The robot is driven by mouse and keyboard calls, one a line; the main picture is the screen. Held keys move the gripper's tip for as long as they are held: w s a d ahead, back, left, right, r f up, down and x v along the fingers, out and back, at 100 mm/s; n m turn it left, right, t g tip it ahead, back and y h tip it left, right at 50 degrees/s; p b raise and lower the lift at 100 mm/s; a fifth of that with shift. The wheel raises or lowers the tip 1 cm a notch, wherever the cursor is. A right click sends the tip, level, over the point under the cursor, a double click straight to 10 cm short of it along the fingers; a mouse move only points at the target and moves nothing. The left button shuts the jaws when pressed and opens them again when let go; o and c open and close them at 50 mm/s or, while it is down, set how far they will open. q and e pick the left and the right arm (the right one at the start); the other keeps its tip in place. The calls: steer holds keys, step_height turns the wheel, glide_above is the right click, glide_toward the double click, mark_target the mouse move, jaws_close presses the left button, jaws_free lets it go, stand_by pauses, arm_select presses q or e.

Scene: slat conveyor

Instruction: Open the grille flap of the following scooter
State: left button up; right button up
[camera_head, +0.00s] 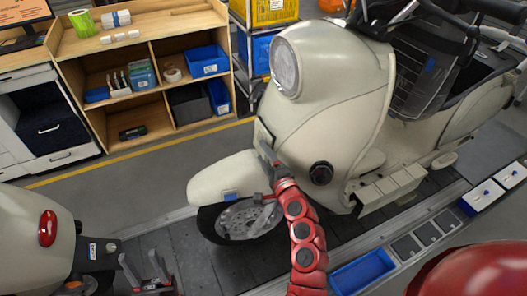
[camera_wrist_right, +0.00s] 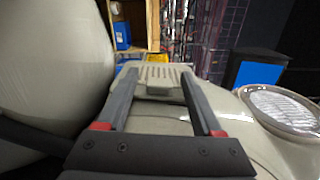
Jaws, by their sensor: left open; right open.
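The beige scooter (camera_head: 335,110) stands on the slat conveyor with its round headlight (camera_head: 285,66) facing left. Its slotted grille flap (camera_wrist_right: 158,74) shows in the right wrist view, on the front of the body; in the head view I see it only edge-on and cannot tell whether it is ajar. My right gripper (camera_head: 263,175) is open above the front fender. In the wrist view its fingers (camera_wrist_right: 157,88) stand on either side of the flap, with no visible grip on it. My left gripper (camera_head: 140,258) is open and empty, low at the left, away from this scooter's front.
Another beige scooter's rear with a red light (camera_head: 47,229) is at the lower left, close to my left gripper. A wooden shelf (camera_head: 150,95) with bins stands behind the yellow floor line. A blue tray (camera_head: 363,272) lies at the conveyor's near edge. The slats between the scooters are clear.

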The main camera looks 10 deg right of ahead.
steer(key=shift+w, duration=0.2)
jaws_close()
stand_by(0.3)
steer(key=shift+f, duration=0.1)
stand_by(1.0)
